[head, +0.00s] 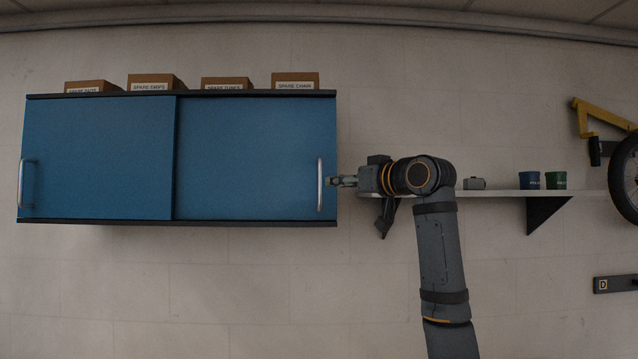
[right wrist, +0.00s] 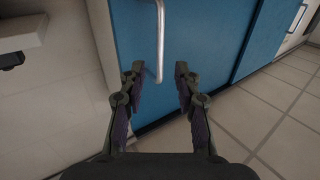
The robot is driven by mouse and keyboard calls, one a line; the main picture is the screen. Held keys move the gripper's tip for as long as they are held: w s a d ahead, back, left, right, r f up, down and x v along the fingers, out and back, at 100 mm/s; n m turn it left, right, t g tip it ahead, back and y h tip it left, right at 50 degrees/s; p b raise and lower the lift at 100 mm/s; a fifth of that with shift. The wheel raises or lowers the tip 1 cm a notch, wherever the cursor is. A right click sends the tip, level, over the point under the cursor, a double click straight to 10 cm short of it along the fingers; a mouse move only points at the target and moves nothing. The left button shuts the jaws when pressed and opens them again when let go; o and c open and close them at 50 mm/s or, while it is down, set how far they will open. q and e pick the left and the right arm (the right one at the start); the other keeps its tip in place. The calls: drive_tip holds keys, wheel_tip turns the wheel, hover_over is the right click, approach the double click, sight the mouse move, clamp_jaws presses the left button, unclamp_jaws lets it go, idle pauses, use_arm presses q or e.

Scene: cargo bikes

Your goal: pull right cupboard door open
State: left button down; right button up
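The blue wall cupboard has two door panels, and the right cupboard door (head: 247,157) is shut, its edge meeting the left door (head: 98,157). A vertical silver handle (head: 320,185) stands near the right door's right edge. My right gripper (head: 331,182) is just right of this handle in the head view. In the right wrist view the gripper (right wrist: 159,80) is open, with the lower end of the handle (right wrist: 160,45) between and ahead of its two fingers. I see no contact with the fingers. My left gripper is not in view.
Several labelled cardboard boxes (head: 155,82) stand on the cupboard top. A shelf (head: 500,194) to the right carries a blue mug (head: 529,180), a green mug (head: 556,180) and a small grey item (head: 474,184). A yellow frame (head: 600,115) and wheel (head: 628,178) are at far right.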

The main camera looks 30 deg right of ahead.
drive_tip(key=p, duration=0.4)
hover_over(319, 204)
drive_tip(key=shift+w+d, duration=0.2)
drive_tip(key=shift+w, duration=0.1)
drive_tip(key=shift+s, duration=0.1)
drive_tip(key=shift+c, duration=0.4)
drive_tip(key=shift+c, duration=1.2)
clamp_jaws()
